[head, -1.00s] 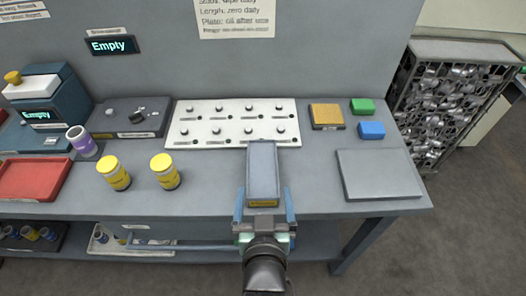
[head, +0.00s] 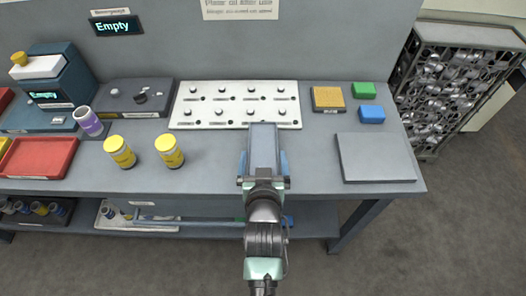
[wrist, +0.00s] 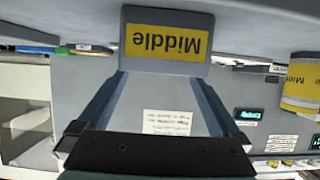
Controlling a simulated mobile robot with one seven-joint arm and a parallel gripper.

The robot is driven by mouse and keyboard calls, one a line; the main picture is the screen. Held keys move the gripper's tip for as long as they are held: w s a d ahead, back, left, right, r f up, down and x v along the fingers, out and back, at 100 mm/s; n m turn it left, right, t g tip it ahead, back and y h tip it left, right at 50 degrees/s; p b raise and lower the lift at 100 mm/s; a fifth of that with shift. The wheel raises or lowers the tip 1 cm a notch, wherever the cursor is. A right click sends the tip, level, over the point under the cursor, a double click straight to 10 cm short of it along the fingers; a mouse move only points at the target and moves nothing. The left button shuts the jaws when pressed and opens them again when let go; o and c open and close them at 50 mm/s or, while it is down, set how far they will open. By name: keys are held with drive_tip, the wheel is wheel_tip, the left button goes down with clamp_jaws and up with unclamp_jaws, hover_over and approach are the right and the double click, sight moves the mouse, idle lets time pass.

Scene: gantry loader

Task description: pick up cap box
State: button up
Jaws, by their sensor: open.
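A long grey box (head: 263,140), which I take to be the cap box, lies on the workbench in front of the white knobbed plate. In the wrist view its near end (wrist: 167,40) carries a yellow label reading "Middle", upside down. My gripper (head: 264,160) is open, with one blue-grey finger on each side of the box's near part in the head view. In the wrist view the fingertips (wrist: 165,78) reach the labelled end. I cannot tell whether either finger touches the box. My wrist hides the near end in the head view.
The white plate (head: 180,118) stands close behind the box. Two yellow-capped jars (head: 169,152) are to the left, with a red tray (head: 40,158) beyond. A grey flat plate (head: 376,158), a blue block (head: 371,114) and a green block (head: 363,90) are to the right.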

sight(263, 144)
drive_tip(key=x, duration=0.4)
drive_tip(key=shift+r, duration=0.1)
drive_tip(key=c, duration=1.3)
